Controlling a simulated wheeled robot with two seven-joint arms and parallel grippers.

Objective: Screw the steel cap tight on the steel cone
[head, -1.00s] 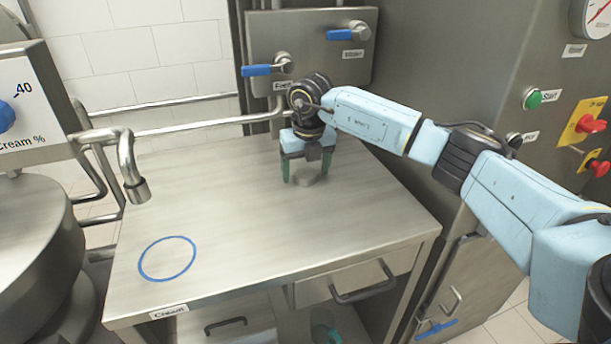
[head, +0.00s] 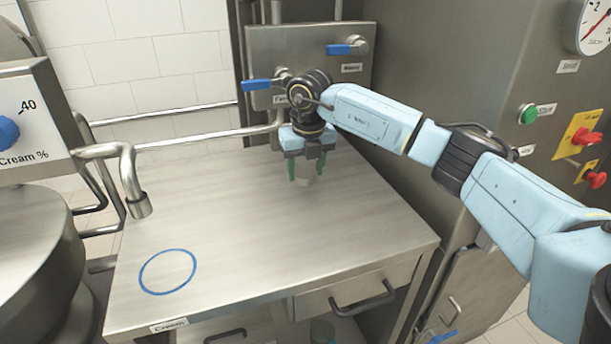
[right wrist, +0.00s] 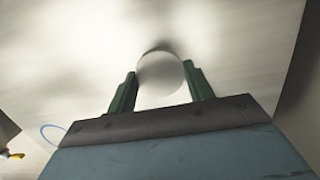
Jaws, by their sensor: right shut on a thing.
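My right gripper (head: 306,170) points down over the far right part of the steel table, its green fingers on either side of a small pale grey steel piece (head: 305,179). In the right wrist view my right gripper (right wrist: 161,86) has its fingers around a round, smooth top, which I take to be the steel cap (right wrist: 161,74). It is shut on this piece. A cone below the cap cannot be told apart, as the fingers and the cap hide what is beneath. My left gripper is not in view.
The steel table (head: 230,230) is bare apart from a painted blue ring (head: 168,271) at front left. A bent pipe spout (head: 138,205) hangs at its left edge. Blue-handled valves (head: 264,85) stand behind my gripper. A control cabinet (head: 480,90) rises at the right.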

